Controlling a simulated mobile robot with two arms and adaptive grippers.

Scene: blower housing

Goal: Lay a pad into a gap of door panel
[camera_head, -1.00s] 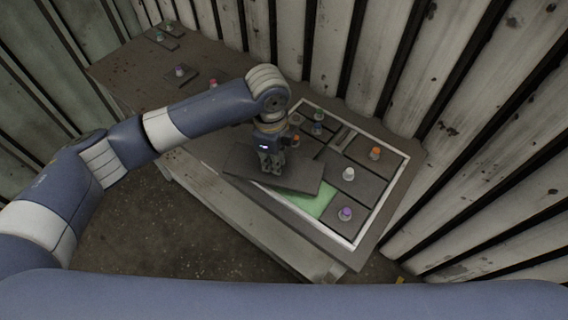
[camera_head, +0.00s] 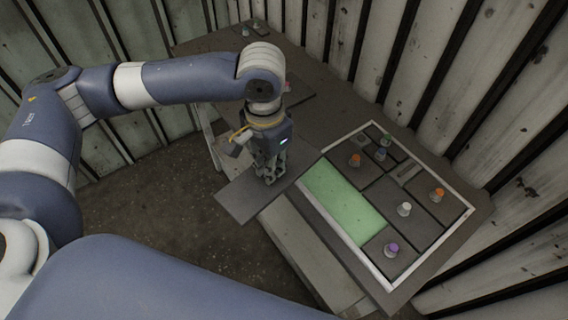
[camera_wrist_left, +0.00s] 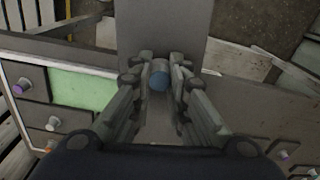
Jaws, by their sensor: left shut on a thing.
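My left gripper (camera_head: 269,174) is shut on the knob of a dark grey rectangular pad (camera_head: 240,201). In the left wrist view the blue knob (camera_wrist_left: 159,78) sits between the fingers (camera_wrist_left: 158,80), with the pad (camera_wrist_left: 165,28) around it. The pad hangs left of the door panel, partly beyond the table's front edge. The door panel (camera_head: 391,284) has a pale frame. Its green gap (camera_head: 343,203) is uncovered and shows in the left wrist view too (camera_wrist_left: 82,88). My right gripper is not in view.
Several knobbed pads fill the rest of the panel, with purple (camera_head: 392,250), white (camera_head: 404,209) and orange (camera_head: 437,194) knobs. More pads lie at the table's far end. Slatted walls stand close behind and to the right.

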